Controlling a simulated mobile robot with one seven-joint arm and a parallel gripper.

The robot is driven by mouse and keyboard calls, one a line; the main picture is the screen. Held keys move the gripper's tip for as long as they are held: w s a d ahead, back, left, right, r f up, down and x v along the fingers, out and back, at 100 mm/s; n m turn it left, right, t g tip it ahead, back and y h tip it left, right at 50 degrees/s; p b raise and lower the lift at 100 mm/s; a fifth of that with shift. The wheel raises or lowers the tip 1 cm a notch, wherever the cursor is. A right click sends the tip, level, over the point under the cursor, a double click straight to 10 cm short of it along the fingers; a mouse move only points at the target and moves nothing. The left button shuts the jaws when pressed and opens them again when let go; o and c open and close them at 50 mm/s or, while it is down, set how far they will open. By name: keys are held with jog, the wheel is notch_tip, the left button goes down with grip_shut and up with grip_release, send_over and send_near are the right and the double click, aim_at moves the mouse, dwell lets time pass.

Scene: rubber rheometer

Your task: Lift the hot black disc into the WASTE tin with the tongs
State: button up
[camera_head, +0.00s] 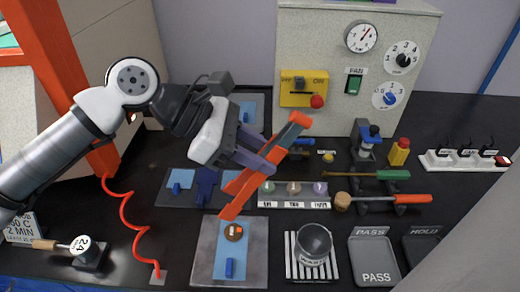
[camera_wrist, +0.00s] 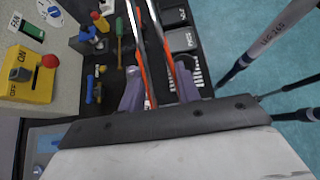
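My gripper (camera_head: 262,155) holds the orange tongs (camera_head: 240,192) between its purple fingers, tilted with the tips low and toward the front. In the wrist view, both tong arms (camera_wrist: 165,45) run out between the fingers (camera_wrist: 160,92).
A PASS tray (camera_head: 375,262) and a HOLD tray (camera_head: 425,245) lie right of the tin. A block with several knobs (camera_head: 293,202) and tools on stands (camera_head: 385,198) are behind. The yellow switch box (camera_head: 304,88) is at the back.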

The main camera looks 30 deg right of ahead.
notch_tip(320, 180, down, 10)
jog(key=b, duration=0.6)
dwell(0.4)
jog(key=c, duration=0.6)
notch_tip(320, 180, up, 12)
jog(key=p, duration=0.5)
grip_shut()
